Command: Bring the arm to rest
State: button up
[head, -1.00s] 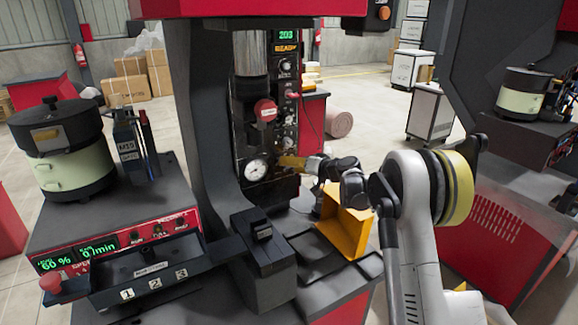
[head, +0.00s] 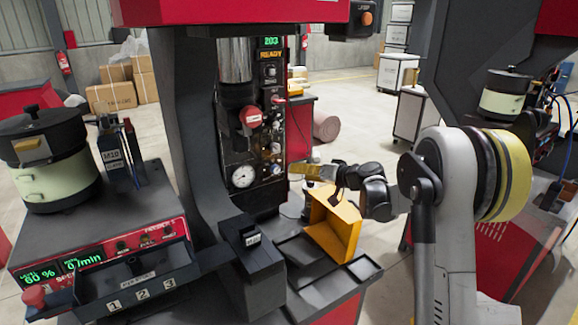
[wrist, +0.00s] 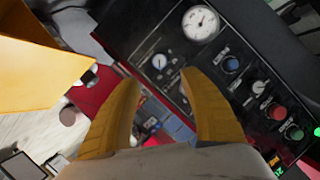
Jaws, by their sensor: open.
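My gripper (head: 298,172) is at the end of my white arm, in front of the press's control panel and above the yellow bin. Its two yellow fingers also show in the wrist view (wrist: 160,105), spread apart with nothing between them. The control panel (head: 240,150) carries a round gauge, knobs, a red button and a green display reading 203 over READY. In the wrist view the panel (wrist: 225,75) lies beyond the fingertips. The yellow bin (head: 335,228) stands tilted to the viewer's side, just below the gripper.
The bowl feeder (head: 50,160) and its control box (head: 110,250) with a numbered tray stand at the left. A dark block (head: 250,250) sits before the press. A black tray (head: 345,275) lies beside the bin. A second machine (head: 510,95) stands at the right.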

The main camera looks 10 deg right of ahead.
jog(key=s+a+r+g+h, duration=0.2)
jog(key=s+a+r, duration=0.15)
jog(key=s, duration=0.65)
jog(key=s+a+r+g+h, duration=0.1)
jog(key=s+a+r+g, duration=0.1)
jog(key=s+a, duration=0.5)
jog(key=s+d+f+h, duration=0.2)
jog(key=s+f, duration=0.1)
jog(key=s, duration=1)
jog(key=s+d+f+n+g+h, duration=0.1)
jog(key=s+d+f+h, duration=0.1)
jog(key=s, duration=1.2)
jog(key=shift+s+f+h, duration=0.2)
jog(key=shift+f+h, duration=0.2)
jog(key=shift+h, duration=0.1)
